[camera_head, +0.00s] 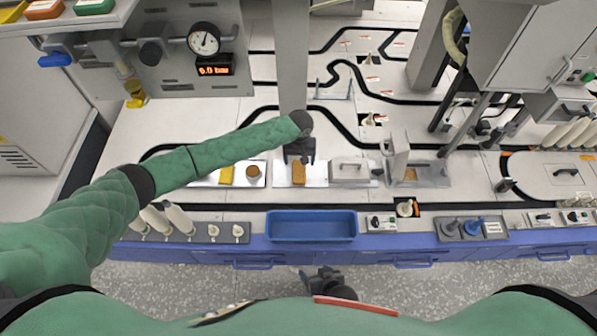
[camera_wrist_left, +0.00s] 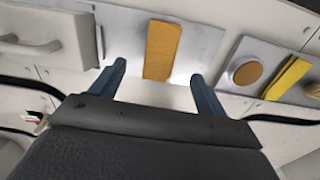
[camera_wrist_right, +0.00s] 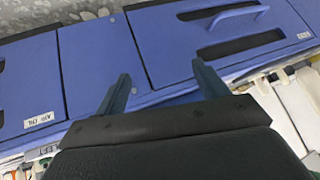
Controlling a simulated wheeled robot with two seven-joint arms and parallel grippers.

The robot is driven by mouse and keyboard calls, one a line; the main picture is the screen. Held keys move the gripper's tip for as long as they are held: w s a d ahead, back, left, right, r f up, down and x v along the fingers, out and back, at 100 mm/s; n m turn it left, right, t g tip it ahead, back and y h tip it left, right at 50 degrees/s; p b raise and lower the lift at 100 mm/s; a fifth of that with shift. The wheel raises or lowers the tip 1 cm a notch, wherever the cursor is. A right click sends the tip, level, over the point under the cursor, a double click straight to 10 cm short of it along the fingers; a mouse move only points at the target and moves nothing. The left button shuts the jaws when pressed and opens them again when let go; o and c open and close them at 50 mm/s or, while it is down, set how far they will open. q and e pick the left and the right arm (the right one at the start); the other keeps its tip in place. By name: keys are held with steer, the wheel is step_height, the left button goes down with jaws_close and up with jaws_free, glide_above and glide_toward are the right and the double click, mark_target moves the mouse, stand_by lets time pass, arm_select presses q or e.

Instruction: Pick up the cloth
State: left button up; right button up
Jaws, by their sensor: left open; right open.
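A flat orange-brown rectangular piece (camera_head: 299,173), which looks like the cloth, lies on a pale metal plate (camera_head: 315,175). It also shows in the left wrist view (camera_wrist_left: 162,50), ahead of and between the fingertips. A narrower yellow piece (camera_head: 226,175) lies farther left; I cannot tell whether it is cloth too. My left gripper (camera_head: 299,159) is open and empty, just above the orange-brown piece's far end in the head view, apart from it. My right gripper (camera_head: 322,273) is open and empty, low in front of the blue bench front (camera_wrist_right: 200,50).
A round brown-topped item (camera_head: 253,171) sits between the two flat pieces. A lidded metal box (camera_head: 350,170) stands right of the plate. An empty blue tray (camera_head: 312,238) lies at the bench front. A grey post (camera_head: 291,60) rises behind my left gripper.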

mark_target(298, 172)
arm_select(q)
steer(key=shift+f, duration=0.35)
steer(key=shift+a+f+b, duration=0.15)
steer(key=shift+f+b, duration=0.15)
steer(key=shift+f, duration=3.2)
steer(key=c, duration=1)
